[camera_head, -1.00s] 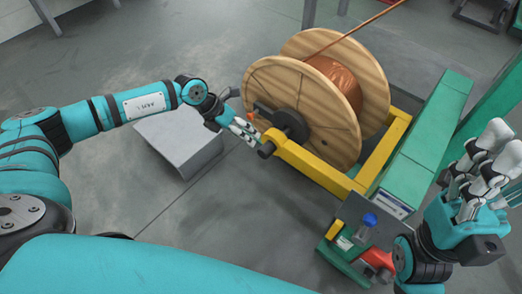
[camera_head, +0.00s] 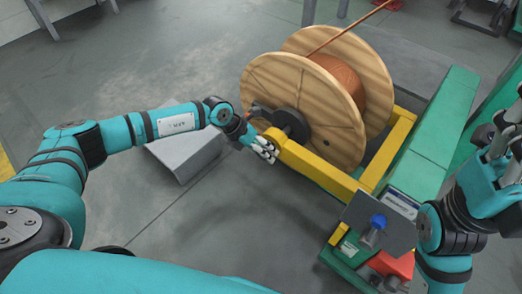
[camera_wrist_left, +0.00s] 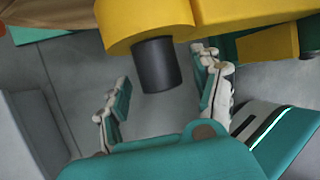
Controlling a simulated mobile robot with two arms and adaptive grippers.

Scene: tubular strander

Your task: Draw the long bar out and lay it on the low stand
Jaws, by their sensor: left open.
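The long bar runs through the hub of the wooden spool (camera_head: 290,95). Its dark, round end (camera_wrist_left: 157,65) pokes out past a yellow frame part (camera_wrist_left: 145,18) in the left wrist view. My left gripper (camera_head: 270,150) is open, with its fingers on either side of the bar end and a visible gap. In the head view the gripper covers most of that end. My right gripper (camera_head: 503,140) is at the right edge, partly cut off.
A yellow frame (camera_head: 315,172) carries the spool and joins a green beam (camera_head: 435,135). The grey floor (camera_head: 180,225) before the stand is clear.

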